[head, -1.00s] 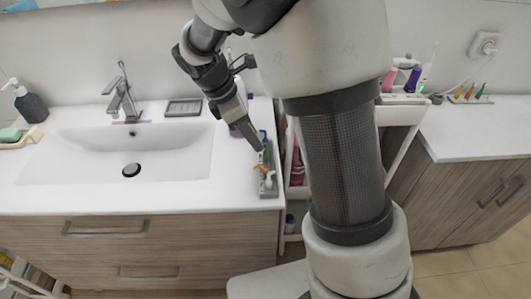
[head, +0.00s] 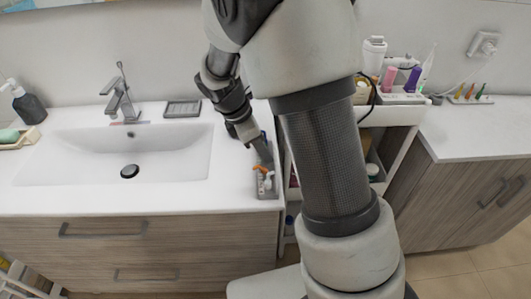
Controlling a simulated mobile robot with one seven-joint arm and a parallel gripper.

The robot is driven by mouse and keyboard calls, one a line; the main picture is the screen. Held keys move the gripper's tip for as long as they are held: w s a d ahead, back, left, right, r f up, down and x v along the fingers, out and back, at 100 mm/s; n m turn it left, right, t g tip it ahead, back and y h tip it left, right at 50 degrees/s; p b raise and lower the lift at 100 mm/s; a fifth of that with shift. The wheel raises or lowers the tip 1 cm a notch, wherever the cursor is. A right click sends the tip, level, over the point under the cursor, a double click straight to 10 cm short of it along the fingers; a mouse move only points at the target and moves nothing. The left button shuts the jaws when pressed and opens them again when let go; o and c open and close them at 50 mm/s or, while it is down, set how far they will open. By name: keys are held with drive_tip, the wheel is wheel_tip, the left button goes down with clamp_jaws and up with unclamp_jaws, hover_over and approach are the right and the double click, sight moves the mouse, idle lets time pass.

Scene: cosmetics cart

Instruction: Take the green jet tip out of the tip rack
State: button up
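A small grey rack (head: 267,193) stands near the right end of the sink counter, holding small upright pieces. An orange piece (head: 261,168) and a white piece (head: 268,181) show at its front. A bit of blue shows behind my gripper. The green piece in this rack is hidden now, behind my gripper. My gripper (head: 265,160) points down over the back part of the rack, at or very near the pieces. Its fingers are too small and overlapped to tell whether they are open or shut, or touching anything.
A white sink (head: 75,165) with a faucet (head: 122,95) lies left of the rack. A grey soap dish (head: 183,108) is behind. A white cart (head: 395,115) with bottles stands right, past the counter edge. Small coloured pointed pieces (head: 468,92) stand on the right counter.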

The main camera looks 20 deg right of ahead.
clamp_jaws()
